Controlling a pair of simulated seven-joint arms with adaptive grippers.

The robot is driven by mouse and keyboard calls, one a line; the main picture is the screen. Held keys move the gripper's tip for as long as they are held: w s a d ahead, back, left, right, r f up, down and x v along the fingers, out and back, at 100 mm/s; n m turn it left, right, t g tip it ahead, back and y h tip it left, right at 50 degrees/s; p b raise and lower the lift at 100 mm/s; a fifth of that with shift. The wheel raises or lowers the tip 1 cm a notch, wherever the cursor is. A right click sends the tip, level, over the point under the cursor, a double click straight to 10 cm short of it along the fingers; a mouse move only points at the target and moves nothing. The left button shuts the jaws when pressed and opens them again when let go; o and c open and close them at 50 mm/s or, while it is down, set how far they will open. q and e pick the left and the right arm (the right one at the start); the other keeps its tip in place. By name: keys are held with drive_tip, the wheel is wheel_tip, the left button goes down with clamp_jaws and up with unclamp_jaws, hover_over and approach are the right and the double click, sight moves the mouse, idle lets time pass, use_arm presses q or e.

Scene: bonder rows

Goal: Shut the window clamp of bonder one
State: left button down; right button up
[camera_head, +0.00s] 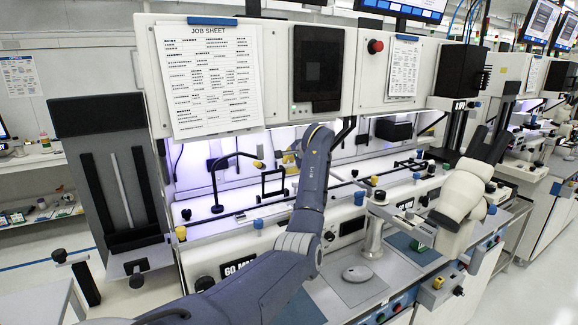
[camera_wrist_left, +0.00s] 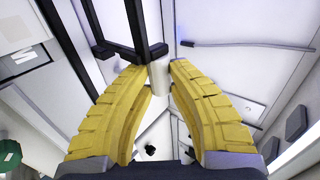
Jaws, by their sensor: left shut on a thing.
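The window clamp appears as a black frame (camera_wrist_left: 136,25) in the left wrist view, with a pale cylindrical grip (camera_wrist_left: 159,78) at its near end. My left gripper (camera_wrist_left: 158,72) has its two yellow ribbed fingers on either side of this grip, shut on it. In the head view my left arm reaches up over bonder one, and the left gripper (camera_head: 289,158) is small and partly hidden behind my wrist. A black upright frame (camera_head: 263,185) shows just left of the arm and looks like the clamp. My right gripper is not in view.
A job sheet (camera_head: 210,80) and a dark screen (camera_head: 318,62) are on the panel above. A thin black bent arm (camera_head: 214,185) stands left of the frame. A white microscope (camera_head: 465,195) stands at the right. A grey mouse-like puck (camera_head: 357,273) lies on the front shelf.

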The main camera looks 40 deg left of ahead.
use_arm(q)
drive_tip(key=shift+s+d+f+t+y, duration=0.25)
drive_tip(key=shift+d+y, duration=0.5)
drive_tip(key=shift+y, duration=0.1)
drive_tip(key=shift+s+d+f+t+y, duration=0.2)
drive_tip(key=shift+d+f+t+y, duration=0.1)
drive_tip(key=shift+d+y, duration=0.5)
drive_tip(key=shift+s+d+f+t+y, duration=0.25)
drive_tip(key=shift+d+y, duration=0.5)
drive_tip(key=shift+y, duration=0.1)
drive_tip(key=c, duration=1.2)
unclamp_jaws()
drive_tip(key=shift+r, duration=0.1)
drive_tip(key=shift+d, duration=0.1)
drive_tip(key=v, duration=1.1)
drive_tip(key=shift+d, duration=0.35)
drive_tip(key=shift+s, duration=0.1)
